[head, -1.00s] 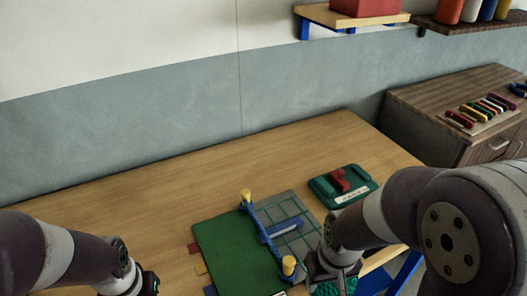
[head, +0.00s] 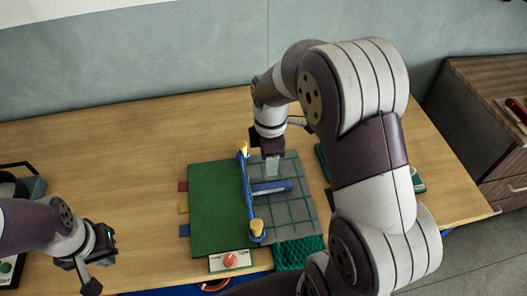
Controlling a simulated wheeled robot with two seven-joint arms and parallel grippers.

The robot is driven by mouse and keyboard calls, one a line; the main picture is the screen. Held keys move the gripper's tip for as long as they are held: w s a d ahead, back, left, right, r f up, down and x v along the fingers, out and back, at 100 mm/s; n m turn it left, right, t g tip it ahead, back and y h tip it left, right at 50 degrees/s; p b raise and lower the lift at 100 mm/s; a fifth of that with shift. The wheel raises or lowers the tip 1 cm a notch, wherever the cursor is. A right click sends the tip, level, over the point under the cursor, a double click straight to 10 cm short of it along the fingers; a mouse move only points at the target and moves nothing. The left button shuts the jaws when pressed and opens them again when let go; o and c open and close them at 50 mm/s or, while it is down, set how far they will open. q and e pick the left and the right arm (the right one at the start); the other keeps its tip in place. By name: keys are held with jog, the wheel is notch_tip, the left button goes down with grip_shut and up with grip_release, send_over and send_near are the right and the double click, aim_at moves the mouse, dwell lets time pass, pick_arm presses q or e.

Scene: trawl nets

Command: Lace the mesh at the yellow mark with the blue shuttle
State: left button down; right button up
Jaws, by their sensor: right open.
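The blue shuttle (head: 271,187) lies across the grey gridded mesh panel (head: 290,222), its left end close to a blue bar (head: 248,190) between two yellow-topped posts. My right gripper (head: 272,168) points down just above the shuttle, open. Its pale fingers are near the shuttle's far side; I cannot tell whether they touch it. Red, yellow and blue tabs show along the left edge of the green board (head: 215,212); the yellow tab (head: 183,208) is the middle one. My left gripper (head: 98,262) is over the left of the table, apart from the board; its jaws are unclear.
A white panel with an orange knob (head: 230,260) sits at the board's near edge, with teal netting (head: 295,252) to its right. A dark item (head: 20,185) stands at the far left. My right arm hides much of the green tray at right. The back table is clear.

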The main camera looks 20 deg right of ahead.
aim_at(269, 186)
jog(key=shift+n, duration=0.3)
jog(key=f, duration=1.2)
jog(key=shift+a+f+p, duration=0.2)
jog(key=shift+f+p, duration=0.15)
grip_shut()
jog(key=shift+s+d+r, duration=0.1)
